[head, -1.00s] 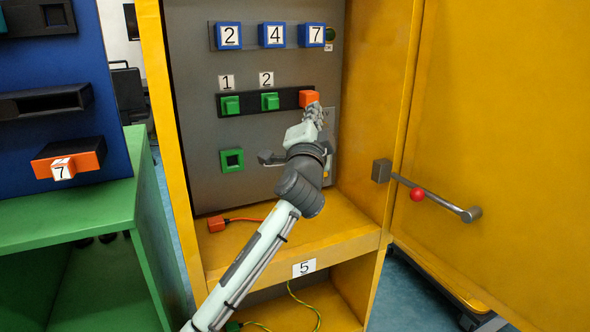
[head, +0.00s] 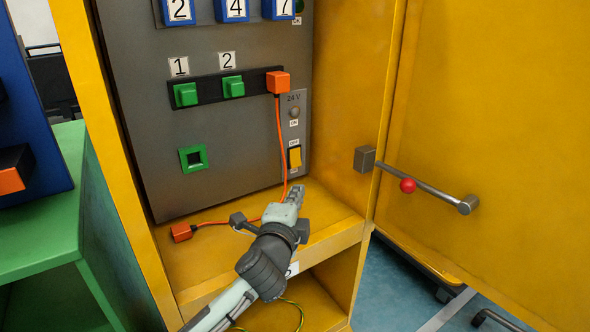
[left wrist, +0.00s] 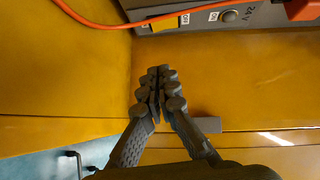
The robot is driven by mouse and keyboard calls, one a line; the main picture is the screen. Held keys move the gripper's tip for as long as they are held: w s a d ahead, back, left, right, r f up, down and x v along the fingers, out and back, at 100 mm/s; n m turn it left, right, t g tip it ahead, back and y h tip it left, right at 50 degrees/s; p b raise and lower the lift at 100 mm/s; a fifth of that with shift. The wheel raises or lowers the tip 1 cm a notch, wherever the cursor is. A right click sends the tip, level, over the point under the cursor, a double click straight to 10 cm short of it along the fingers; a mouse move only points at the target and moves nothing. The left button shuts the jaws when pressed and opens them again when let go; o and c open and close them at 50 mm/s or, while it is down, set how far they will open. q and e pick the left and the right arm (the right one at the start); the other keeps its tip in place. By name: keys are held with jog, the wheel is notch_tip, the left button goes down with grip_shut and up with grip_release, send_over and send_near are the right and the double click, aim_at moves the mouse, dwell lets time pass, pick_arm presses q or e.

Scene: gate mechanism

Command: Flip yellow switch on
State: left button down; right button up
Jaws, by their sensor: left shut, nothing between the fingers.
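The yellow switch (head: 295,157) sits on a grey 24 V panel (head: 293,135) at the right side of the cabinet's back wall, with OFF printed above it. My left gripper (head: 295,192) is below the switch, above the cabinet shelf and apart from the switch. Its fingers (left wrist: 157,78) are together with nothing between them. My right gripper is not in view.
An orange cable (head: 282,150) hangs from the orange plug (head: 277,82) down past the switch to another orange plug (head: 181,232) on the shelf. The open yellow door (head: 490,100) with a handle bar (head: 430,193) stands at right.

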pick_arm(q)
send_near(298, 164)
jog(key=w+d, duration=0.1)
jog(key=d, duration=0.1)
jog(key=w+d, duration=0.2)
jog(key=shift+w+a+f, duration=0.2)
jog(key=shift+w+a, duration=0.55)
jog(key=shift+w, duration=0.2)
jog(key=shift+w+a+f, duration=0.1)
jog(key=shift+w+a, duration=0.3)
jog(key=shift+w, duration=0.1)
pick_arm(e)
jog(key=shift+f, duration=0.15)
pick_arm(q)
jog(key=shift+f+b, duration=0.15)
jog(key=shift+b, duration=0.15)
jog(key=shift+w+a+m+t+b, duration=0.2)
jog(key=shift+w+m+t+b, duration=0.1)
jog(key=shift+b, duration=0.45)
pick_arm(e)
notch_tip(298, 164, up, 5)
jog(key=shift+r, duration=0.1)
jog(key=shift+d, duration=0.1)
